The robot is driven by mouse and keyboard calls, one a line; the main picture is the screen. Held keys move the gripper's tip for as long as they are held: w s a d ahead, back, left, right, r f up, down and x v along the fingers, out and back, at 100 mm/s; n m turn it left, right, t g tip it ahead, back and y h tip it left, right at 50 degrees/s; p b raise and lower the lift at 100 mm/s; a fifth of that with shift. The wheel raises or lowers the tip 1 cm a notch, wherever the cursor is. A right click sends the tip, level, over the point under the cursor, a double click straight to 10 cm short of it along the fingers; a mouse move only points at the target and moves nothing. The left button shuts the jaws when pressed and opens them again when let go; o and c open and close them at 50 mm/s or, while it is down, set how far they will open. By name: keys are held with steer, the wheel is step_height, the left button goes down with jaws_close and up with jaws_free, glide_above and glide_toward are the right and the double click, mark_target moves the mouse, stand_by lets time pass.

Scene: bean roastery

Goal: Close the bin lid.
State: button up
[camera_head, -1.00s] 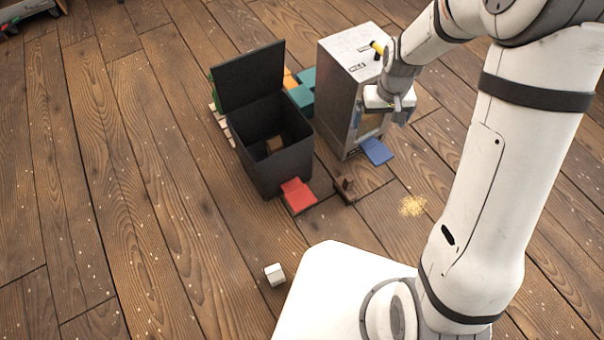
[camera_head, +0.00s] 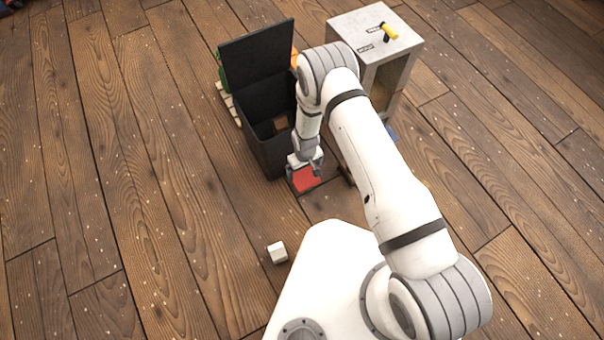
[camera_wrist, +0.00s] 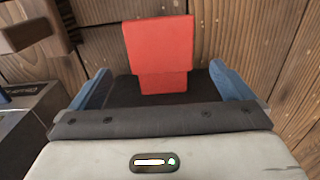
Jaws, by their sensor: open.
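The black bin (camera_head: 262,130) stands on the floor left of my arm. Its lid (camera_head: 258,52) is raised and stands upright at the back of the bin. A brown block (camera_head: 281,123) lies inside. A red pedal (camera_head: 305,179) sticks out at the foot of the bin's front. My gripper (camera_head: 306,173) is low over the pedal, partly hiding it. In the wrist view the red pedal (camera_wrist: 160,45) shows between the two open blue-grey fingers (camera_wrist: 160,92). I cannot tell whether the gripper touches it.
A small white cube (camera_head: 277,252) lies on the floor. The floor at left is clear.

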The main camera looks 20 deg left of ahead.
mark_target(305, 178)
step_height(305, 178, down, 7)
steer(key=shift+f+b, duration=0.1)
steer(key=shift+b, duration=1)
steer(key=shift+c, duration=0.2)
